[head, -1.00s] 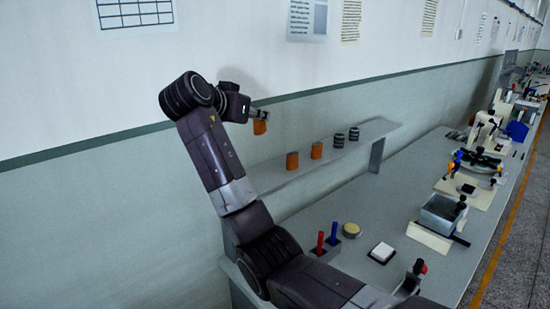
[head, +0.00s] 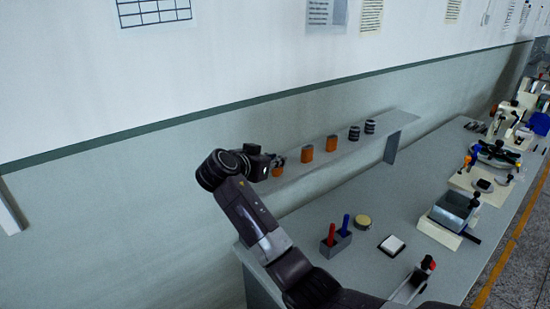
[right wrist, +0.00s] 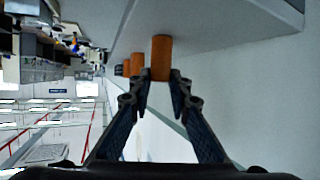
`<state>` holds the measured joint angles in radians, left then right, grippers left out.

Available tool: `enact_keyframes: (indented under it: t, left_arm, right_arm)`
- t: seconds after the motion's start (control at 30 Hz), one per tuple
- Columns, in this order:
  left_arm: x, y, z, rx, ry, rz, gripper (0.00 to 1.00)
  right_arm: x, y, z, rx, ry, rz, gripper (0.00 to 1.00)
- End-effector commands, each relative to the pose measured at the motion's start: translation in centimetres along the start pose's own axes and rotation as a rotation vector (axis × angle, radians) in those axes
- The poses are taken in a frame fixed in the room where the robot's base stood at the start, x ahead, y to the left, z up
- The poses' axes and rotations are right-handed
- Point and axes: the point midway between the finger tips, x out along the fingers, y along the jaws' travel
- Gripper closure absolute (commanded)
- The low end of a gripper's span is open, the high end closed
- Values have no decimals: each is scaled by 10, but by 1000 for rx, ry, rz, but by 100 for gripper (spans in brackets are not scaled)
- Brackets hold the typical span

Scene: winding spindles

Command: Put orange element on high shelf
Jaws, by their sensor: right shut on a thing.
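My right gripper (head: 279,160) is shut on an orange element (head: 278,171) at the left end of the high shelf (head: 290,176). In the right wrist view, which looks upside down, the held orange element (right wrist: 161,55) is a cylinder between the fingertips (right wrist: 162,80). Its far end is at the shelf surface (right wrist: 215,22); whether it rests there I cannot tell exactly. Two more orange elements stand on the shelf to the right, a nearer one (head: 306,154) and a farther one (head: 331,143). My left gripper is not in view.
Two dark ringed spindles (head: 354,132) (head: 370,127) stand farther right on the shelf. The wall is behind the shelf.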

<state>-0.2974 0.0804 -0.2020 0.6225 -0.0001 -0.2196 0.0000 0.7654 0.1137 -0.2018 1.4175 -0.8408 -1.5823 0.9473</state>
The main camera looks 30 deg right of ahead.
Motion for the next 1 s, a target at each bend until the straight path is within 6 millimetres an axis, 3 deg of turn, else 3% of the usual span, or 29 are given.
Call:
enact_keyframes:
  t: [0.1, 0.13, 0.3, 0.67, 1.0]
  left_arm:
    - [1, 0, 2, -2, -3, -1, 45]
    - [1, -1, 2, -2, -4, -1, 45]
    - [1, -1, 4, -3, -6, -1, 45]
    - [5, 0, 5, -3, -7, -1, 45]
    - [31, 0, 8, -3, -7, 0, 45]
  right_arm:
    - [0, 0, 1, -1, -1, 1, 100]
    - [0, 0, 1, -2, -2, 1, 81]
    - [0, 0, 1, -2, -2, 1, 65]
    - [-7, -1, 2, -1, 0, -2, 65]
    - [-72, -2, 4, 2, -1, -4, 65]
